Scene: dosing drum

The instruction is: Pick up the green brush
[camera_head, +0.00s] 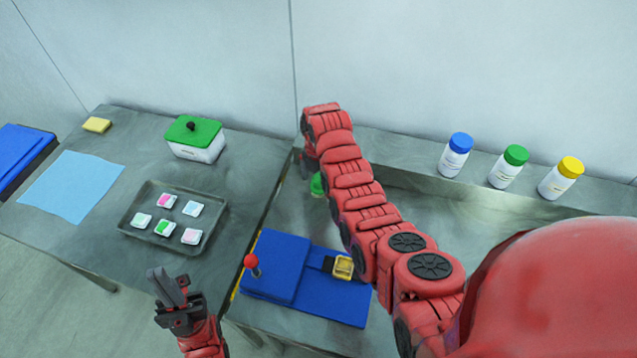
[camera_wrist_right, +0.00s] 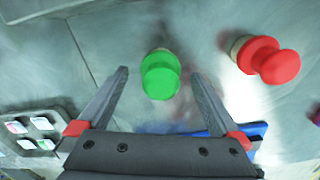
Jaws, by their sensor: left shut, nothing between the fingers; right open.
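The green brush shows in the right wrist view as a round green knob-like top (camera_wrist_right: 160,78) with a pale part behind it. In the head view only a bit of green (camera_head: 317,185) shows beside my right arm. My right gripper (camera_wrist_right: 160,72) is open, its two fingers pointing toward the green brush, one to each side of it in the picture. Nothing is gripped, and I cannot tell how deep the fingers reach. In the head view my right gripper is hidden by its arm. My left gripper (camera_head: 172,290) is shut and empty at the front left.
A similar red-topped thing (camera_wrist_right: 268,60) stands right of the green brush. A blue box (camera_head: 275,265) with a red-knobbed lever (camera_head: 251,262) lies in front. A tray of packets (camera_head: 130,228), a green-lidded container (camera_head: 195,150) and capped bottles (camera_head: 508,168) stand around.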

